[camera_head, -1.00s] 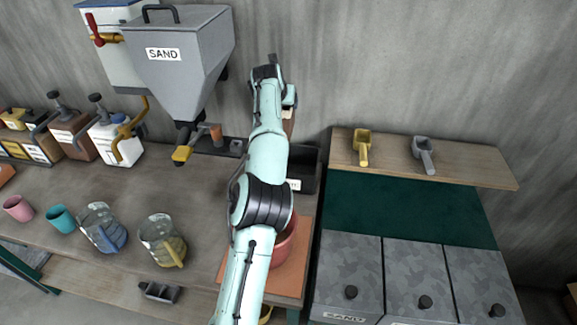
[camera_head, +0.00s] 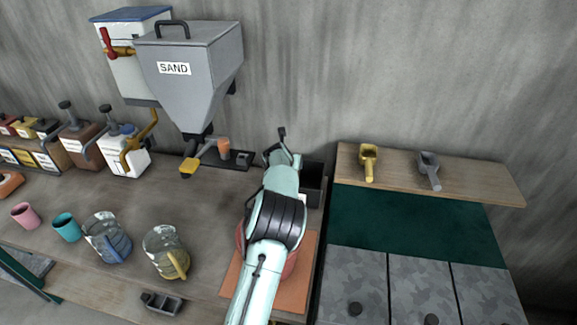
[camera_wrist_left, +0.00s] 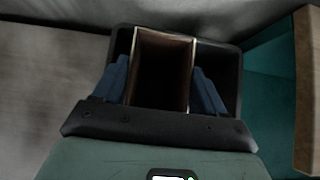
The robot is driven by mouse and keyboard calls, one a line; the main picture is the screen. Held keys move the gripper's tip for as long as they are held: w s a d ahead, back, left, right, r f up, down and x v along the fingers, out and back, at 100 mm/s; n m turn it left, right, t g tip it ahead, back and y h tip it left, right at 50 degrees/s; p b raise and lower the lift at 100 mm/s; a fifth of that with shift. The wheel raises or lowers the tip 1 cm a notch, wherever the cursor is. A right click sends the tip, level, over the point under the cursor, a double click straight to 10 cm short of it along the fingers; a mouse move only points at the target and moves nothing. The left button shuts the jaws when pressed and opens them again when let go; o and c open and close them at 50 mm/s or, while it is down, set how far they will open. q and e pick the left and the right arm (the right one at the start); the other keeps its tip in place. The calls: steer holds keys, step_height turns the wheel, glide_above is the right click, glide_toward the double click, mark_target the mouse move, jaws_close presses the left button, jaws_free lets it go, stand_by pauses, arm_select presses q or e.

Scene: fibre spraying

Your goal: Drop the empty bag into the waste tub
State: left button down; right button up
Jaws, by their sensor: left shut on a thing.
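The empty bag (camera_wrist_left: 160,72) shows in the left wrist view as an open brown box shape with pale edges and a dark inside. My left gripper (camera_wrist_left: 160,80) is shut on it, one blue finger on each side. The black waste tub (camera_wrist_left: 229,68) lies around and behind the bag in this view; I cannot tell how far above or inside the tub the bag is. In the head view the tub (camera_head: 315,184) stands at the back of the bench, partly hidden by my left arm. The bag is hidden there. My right gripper is not in view.
A grey sand hopper (camera_head: 196,85) hangs on the wall to the left. A red bowl (camera_head: 290,265) sits under my left arm. A wooden shelf (camera_head: 400,175) with two scoops is to the right. Jugs and cups stand on the left bench.

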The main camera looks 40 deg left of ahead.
arm_select(q)
steer(key=shift+f, duration=0.6)
steer(key=shift+f, duration=0.15)
steer(key=shift+c, duration=0.3)
jaws_free()
steer(key=v, duration=1.2)
steer(key=shift+r, duration=0.25)
